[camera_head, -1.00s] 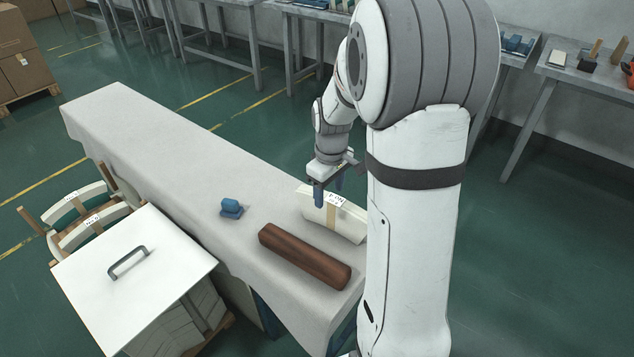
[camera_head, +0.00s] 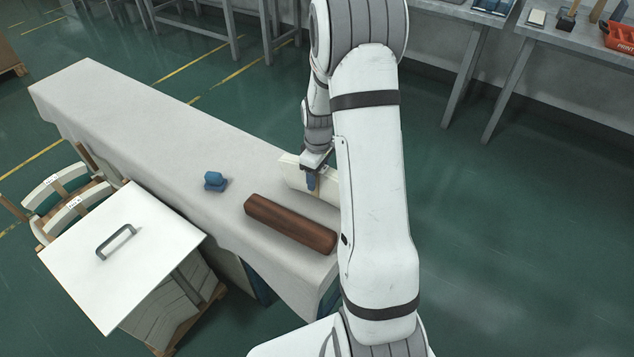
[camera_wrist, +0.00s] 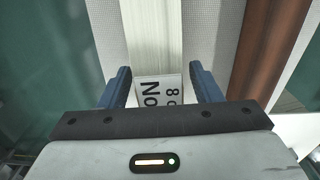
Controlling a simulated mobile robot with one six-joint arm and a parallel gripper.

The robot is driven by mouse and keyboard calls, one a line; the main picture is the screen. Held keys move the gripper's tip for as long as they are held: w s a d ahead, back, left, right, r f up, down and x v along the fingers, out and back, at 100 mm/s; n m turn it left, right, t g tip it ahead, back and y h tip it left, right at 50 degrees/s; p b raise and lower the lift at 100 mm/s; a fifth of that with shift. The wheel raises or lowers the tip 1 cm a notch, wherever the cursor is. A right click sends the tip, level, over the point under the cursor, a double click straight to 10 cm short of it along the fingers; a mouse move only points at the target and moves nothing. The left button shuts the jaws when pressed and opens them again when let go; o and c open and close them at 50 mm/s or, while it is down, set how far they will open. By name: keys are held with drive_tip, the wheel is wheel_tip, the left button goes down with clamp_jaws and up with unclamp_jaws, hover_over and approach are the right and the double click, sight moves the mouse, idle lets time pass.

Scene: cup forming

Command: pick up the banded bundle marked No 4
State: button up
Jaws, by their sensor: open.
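My gripper (camera_head: 311,182) is open, pointing down at this bundle. In the wrist view the bundle (camera_wrist: 152,35) is a pale ribbed strip running up between the fingers, with gaps on both sides. Its white label (camera_wrist: 160,92) lies between the fingertips of my gripper (camera_wrist: 160,88). The label shows "No" and smaller characters like an 8; its lower part is cut off by my gripper, and I make out no 4.
A brown roll (camera_head: 290,223) lies beside the bundle on the table (camera_head: 120,120). A small blue object (camera_head: 214,181) sits left of it. Floor to the right is clear.

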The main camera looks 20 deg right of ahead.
drive_tip(key=shift+c, duration=0.5)
clamp_jaws()
